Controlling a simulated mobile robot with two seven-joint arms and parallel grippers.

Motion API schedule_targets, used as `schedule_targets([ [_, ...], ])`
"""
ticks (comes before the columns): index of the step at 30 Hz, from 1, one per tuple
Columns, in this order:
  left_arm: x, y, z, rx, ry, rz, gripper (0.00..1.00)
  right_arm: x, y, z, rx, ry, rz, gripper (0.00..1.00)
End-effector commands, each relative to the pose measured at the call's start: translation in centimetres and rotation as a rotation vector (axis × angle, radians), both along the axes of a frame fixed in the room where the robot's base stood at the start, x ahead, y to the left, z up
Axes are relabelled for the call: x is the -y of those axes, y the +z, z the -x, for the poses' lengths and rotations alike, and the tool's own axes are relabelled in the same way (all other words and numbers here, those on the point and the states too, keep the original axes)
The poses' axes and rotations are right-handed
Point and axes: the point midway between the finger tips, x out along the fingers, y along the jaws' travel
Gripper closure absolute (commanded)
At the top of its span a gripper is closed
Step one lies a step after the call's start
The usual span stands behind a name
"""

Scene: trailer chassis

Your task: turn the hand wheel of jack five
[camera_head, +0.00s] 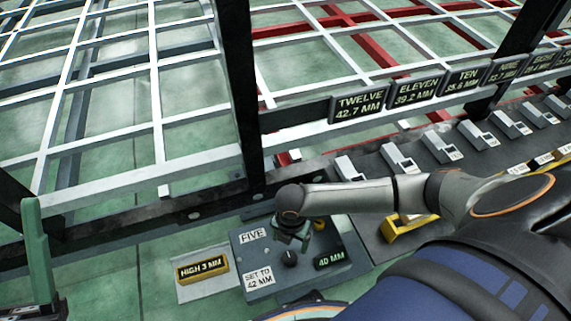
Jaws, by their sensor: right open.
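The panel of jack five (262,250) lies below the middle of the view. It bears a FIVE label (252,236), a SET TO 42 MM label (258,279) and a display (330,258) reading 40 MM. A small dark round knob (289,258) stands on the panel; I cannot tell whether it is the hand wheel. My right gripper (293,236) is open above the panel, just behind the knob, its fingers pointing down. My arm hides part of the panel's back edge. Contact is unclear. My left gripper is not in view.
A HIGH 3 MM sign (202,267) lies left of the panel. A dark frame rail (130,228) runs behind, with a black post (240,90) and a white grid (110,110). Labelled displays (358,105) line the right. A green post (34,250) stands at far left.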

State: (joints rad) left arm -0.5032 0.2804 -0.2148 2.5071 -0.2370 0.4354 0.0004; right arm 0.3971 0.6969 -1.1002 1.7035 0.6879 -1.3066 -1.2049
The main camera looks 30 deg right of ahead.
Motion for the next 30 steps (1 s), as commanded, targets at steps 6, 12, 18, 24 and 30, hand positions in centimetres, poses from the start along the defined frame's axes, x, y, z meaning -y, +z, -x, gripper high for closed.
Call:
schedule_targets([
  [6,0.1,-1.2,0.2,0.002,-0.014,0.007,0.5,0.2,-2.5,0.1,-0.008,0.009,0.008,0.11],
  [12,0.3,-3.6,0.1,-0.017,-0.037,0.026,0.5,0.2,-6.8,0.1,-0.006,0.008,0.007,0.11],
  [18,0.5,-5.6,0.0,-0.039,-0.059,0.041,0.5,0.2,-10.4,0.1,-0.005,0.008,0.007,0.11],
  [24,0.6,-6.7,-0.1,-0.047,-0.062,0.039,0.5,0.1,-12.2,0.1,-0.004,0.008,0.006,0.11],
  [30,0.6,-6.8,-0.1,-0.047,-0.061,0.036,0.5,0.1,-12.5,0.1,-0.003,0.008,0.005,0.11],
])
